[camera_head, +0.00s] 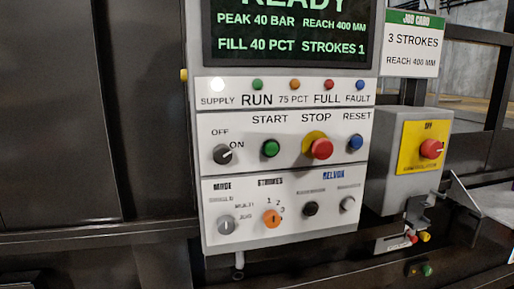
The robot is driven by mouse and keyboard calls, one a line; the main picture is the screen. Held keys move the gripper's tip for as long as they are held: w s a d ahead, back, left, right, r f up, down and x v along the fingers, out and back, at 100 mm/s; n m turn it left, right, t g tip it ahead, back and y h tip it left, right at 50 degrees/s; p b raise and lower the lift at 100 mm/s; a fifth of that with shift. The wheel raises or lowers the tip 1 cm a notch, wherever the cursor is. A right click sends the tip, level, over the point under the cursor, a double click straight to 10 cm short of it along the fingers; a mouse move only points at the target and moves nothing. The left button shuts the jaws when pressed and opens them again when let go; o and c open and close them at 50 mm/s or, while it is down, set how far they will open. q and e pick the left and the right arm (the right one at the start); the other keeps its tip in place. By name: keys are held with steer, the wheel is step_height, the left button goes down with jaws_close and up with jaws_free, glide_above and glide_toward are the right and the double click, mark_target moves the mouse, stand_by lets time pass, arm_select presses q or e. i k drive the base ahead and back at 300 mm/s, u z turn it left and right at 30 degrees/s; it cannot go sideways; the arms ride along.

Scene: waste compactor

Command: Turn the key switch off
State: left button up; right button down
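The control panel (290,183) faces me in the middle of the view. Its OFF/ON switch, a dark round knob (222,155), sits at the left of the middle row. Its pale pointer line is turned to the right, toward the ON label (237,144). The OFF label (220,132) is above it. I cannot make out a separate key in it. Neither of my grippers is in view, and nothing touches the switch.
Next to the switch are a green START button (270,148), red STOP button (321,149) and blue RESET button (355,142). Selector knobs (272,218) line the lower row. A grey box with a red rotary switch (431,149) stands right. Space before the panel looks clear.

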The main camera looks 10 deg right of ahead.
mark_target(223, 154)
steer(key=z, duration=0.7)
steer(key=k, duration=0.95)
steer(key=u, duration=1.2)
steer(key=i, duration=0.5)
